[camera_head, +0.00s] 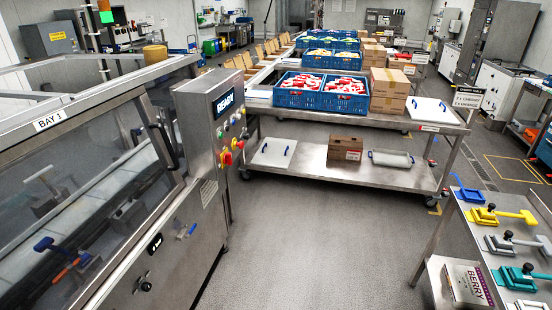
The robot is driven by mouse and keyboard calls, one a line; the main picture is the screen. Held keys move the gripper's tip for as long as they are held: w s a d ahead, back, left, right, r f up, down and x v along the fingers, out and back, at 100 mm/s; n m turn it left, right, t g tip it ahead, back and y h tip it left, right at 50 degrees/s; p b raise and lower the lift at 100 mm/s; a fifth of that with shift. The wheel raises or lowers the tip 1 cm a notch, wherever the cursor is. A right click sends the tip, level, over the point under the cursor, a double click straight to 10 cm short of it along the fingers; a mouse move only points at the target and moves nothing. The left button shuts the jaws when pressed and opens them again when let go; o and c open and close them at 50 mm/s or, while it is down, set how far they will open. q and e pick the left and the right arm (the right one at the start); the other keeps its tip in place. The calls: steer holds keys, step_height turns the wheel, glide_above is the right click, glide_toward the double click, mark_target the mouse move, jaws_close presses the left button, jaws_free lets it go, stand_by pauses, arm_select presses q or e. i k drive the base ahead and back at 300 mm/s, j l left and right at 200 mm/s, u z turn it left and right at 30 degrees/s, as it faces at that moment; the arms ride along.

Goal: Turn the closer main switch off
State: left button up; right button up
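A steel control cabinet (208,135) stands at the end of the machine marked BAY 1. Two red-and-yellow knobs sit low on its panel. The nearer red-and-yellow knob (226,157) is left of and slightly below the farther red-and-yellow knob (240,145). Both are too small for me to tell their positions. Several small buttons, some green, blue and yellow, sit above them, below a dark REMA display (224,103). Neither of my grippers shows in the head view, and nothing touches the knobs.
The glazed machine (95,170) fills the left side. A two-level steel bench (350,180) with blue crates (322,92) stands behind. At right, a table (470,245) carries yellow, grey and teal tools. The grey floor (300,240) between is clear.

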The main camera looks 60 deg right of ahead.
mark_target(227, 158)
steer(key=z, duration=1.65)
steer(key=i+l+u, duration=0.1)
steer(key=i+l, duration=0.1)
steer(key=l, duration=0.05)
